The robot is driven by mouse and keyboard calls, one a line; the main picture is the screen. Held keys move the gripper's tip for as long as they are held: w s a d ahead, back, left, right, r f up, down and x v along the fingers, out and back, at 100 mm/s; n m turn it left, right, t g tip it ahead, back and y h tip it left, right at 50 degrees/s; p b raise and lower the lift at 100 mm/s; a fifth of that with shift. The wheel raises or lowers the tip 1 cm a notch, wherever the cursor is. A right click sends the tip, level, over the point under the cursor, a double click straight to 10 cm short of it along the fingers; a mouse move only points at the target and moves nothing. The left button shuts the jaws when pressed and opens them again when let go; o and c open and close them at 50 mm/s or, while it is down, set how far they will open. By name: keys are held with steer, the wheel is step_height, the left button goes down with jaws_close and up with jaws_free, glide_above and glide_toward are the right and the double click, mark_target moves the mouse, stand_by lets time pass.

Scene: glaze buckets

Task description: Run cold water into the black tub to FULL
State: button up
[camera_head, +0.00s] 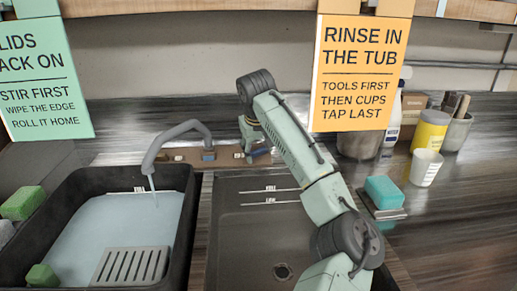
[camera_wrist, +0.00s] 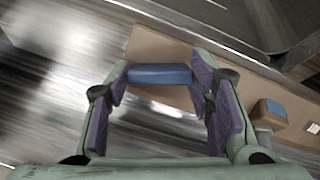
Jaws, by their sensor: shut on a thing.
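The black tub (camera_head: 186,240) stands at the left, holding pale blue water (camera_head: 120,225). A FULL label shows on its far wall, with the water's far edge close below it; no LOW line shows there. The grey faucet (camera_head: 172,134) arches over the tub, and a thin stream seems to fall from its spout. My gripper (camera_head: 258,155) is at the brown tap board right of the faucet. In the wrist view, my gripper (camera_wrist: 160,82) is shut on a blue handle (camera_wrist: 160,74), its pads at the handle's two ends.
A dark basin (camera_head: 240,230) with FULL and LOW lines and a drain lies right of the tub, apparently empty. A grate (camera_head: 131,266) and green sponge (camera_head: 42,276) are at the tub's front. A teal sponge (camera_head: 383,191), white cup (camera_head: 426,167) and yellow container (camera_head: 430,131) stand right of my arm.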

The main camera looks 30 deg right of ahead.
steer(key=m+p, duration=0.1)
steer(key=m, duration=0.1)
steer(key=shift+m+y, duration=0.4)
steer(key=shift+m, duration=0.6)
steer(key=o, duration=1.2)
steer(key=shift+c, duration=0.2)
steer(key=v, duration=1.2)
steer(key=shift+s, duration=0.15)
steer(key=shift+s+f, duration=0.1)
